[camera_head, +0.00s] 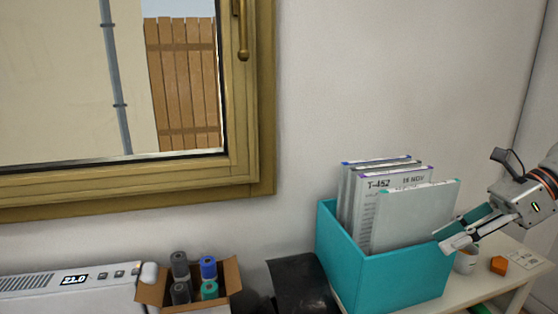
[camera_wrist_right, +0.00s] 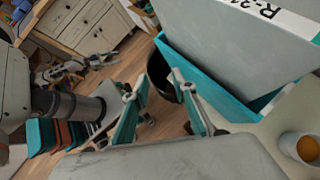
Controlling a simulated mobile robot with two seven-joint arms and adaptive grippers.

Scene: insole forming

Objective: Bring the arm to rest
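My right gripper (camera_head: 443,240) comes in from the right in the head view. It is beside the front right of a teal file box (camera_head: 390,284) that holds several grey folders. Its two fingers are apart, with nothing seen between them. In the right wrist view the same gripper (camera_wrist_right: 158,76) shows its fingers spread, with floor and a dark bin behind the gap. My left gripper is not in the head view. What looks like my left gripper (camera_wrist_right: 85,65) shows small at the upper left of the right wrist view, and its opening cannot be made out.
Open floor (camera_wrist_right: 150,135) lies below.

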